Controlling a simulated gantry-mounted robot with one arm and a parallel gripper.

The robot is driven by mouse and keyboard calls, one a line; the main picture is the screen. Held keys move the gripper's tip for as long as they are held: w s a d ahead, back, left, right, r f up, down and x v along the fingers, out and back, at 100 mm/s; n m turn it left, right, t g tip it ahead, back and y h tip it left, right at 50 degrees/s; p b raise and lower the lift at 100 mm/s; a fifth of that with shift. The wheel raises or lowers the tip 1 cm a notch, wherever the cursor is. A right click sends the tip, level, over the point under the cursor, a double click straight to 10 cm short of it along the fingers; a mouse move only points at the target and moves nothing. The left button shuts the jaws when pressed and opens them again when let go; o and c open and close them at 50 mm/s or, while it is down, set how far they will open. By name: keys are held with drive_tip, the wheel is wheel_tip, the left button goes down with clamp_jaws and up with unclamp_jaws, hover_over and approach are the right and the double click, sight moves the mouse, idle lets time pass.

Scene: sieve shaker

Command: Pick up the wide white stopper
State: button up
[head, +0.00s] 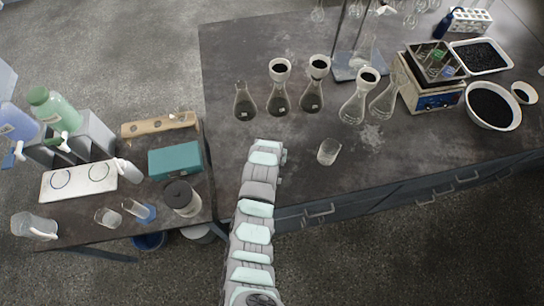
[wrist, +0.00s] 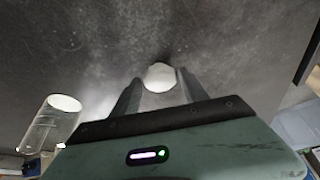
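My gripper (wrist: 158,84) is low over the dark bench, at the end of my arm in the head view (head: 266,148). In the wrist view its two dark fingers stand apart, one on each side of a pale object that looks like the wide white stopper (wrist: 160,76). In the head view the stopper is hidden by my gripper and arm.
A clear glass beaker (head: 328,152) stands right of my gripper and shows at the left in the wrist view (wrist: 50,125). Several conical flasks, including one flask (head: 245,104), stand behind. A sieve shaker (head: 432,97) is at the right. Bare bench lies around my gripper.

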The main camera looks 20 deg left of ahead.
drive_tip(key=c, duration=1)
drive_tip(key=shift+r, duration=0.1)
